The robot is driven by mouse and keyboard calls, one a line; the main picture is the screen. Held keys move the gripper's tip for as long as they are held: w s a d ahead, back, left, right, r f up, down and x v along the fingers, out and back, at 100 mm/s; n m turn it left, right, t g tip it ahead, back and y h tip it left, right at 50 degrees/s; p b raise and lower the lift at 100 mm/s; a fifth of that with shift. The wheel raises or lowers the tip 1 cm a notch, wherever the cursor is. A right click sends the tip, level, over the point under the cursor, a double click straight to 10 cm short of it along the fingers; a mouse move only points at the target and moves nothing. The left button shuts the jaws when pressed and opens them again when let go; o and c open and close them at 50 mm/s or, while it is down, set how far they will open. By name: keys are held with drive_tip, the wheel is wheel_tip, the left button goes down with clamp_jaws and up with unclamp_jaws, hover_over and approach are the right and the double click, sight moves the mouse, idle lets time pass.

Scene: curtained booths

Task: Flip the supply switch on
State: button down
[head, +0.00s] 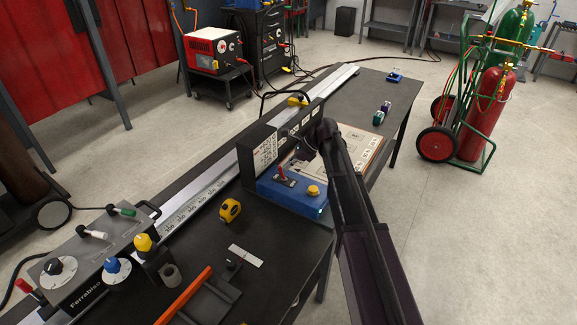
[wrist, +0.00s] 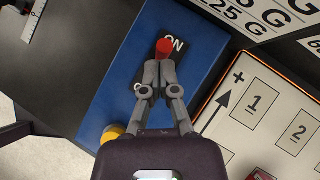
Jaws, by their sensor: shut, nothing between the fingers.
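The supply switch is a lever with a red tip (head: 280,171) on a blue box (head: 266,188) on the dark bench. In the wrist view the red tip (wrist: 164,46) shows just beyond my fingertips, beside the ON label (wrist: 175,44). The lever seems to lean toward that label, away from the yellow knob (wrist: 113,132); its base is hidden by my fingers. A second label, beginning with O, is partly covered by them. My gripper (wrist: 158,66) is shut and empty, over the switch plate. I cannot tell whether it touches the lever.
A dark upright panel (head: 262,150) with printed labels stands behind the box. A printed board (head: 355,145) lies right of it. A yellow tape measure (head: 230,210) and a grey control unit (head: 90,255) are on the bench to the left. Gas cylinders (head: 485,110) stand at right.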

drive_tip(key=shift+r, duration=0.2)
drive_tip(key=shift+r+p, duration=0.6)
drive_tip(key=shift+p, duration=0.1)
drive_tip(key=shift+d, duration=0.15)
drive_tip(key=shift+d+r+p, duration=0.25)
drive_tip(key=shift+d+p, duration=0.05)
drive_tip(key=shift+d, duration=0.15)
drive_tip(key=w+a+p+v, duration=0.1)
drive_tip(key=p+v, duration=0.8)
drive_tip(key=v, duration=0.3)
drive_tip(key=shift+w+r+p, duration=0.25)
drive_tip(key=shift+r+p, duration=0.05)
drive_tip(key=shift+r, duration=0.05)
